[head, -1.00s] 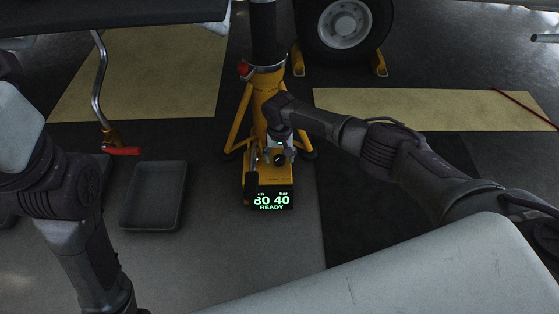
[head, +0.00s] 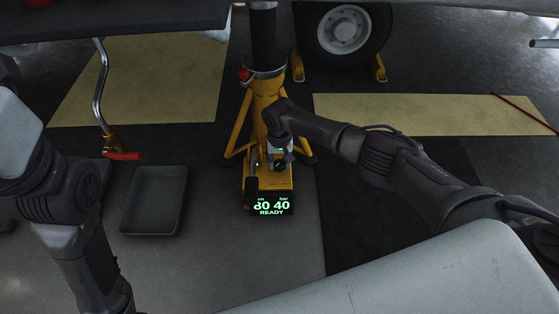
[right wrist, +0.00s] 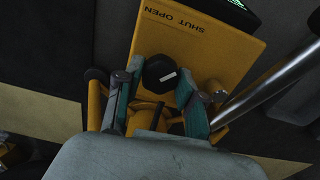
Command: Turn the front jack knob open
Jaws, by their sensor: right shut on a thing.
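The front jack (head: 268,100) is yellow and stands under the dark strut. Its yellow control box at the base (head: 255,183) has a display (head: 271,207) reading 80, 40 and READY. The jack knob (right wrist: 158,72) is dark with a white mark. It sits on the yellow box near the printed words SHUT and OPEN (right wrist: 175,20), which appear upside down in the right wrist view. My right gripper (head: 279,156) is at the knob, and in the right wrist view its two fingers (right wrist: 156,84) are shut on it from both sides. My left arm is at the left; its gripper is out of view.
A grey tray (head: 154,201) lies on the floor left of the jack. A bent metal pipe with a red handle (head: 123,156) hangs near it. A chocked wheel (head: 343,30) stands behind. A metal bar (right wrist: 265,82) slants beside the gripper.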

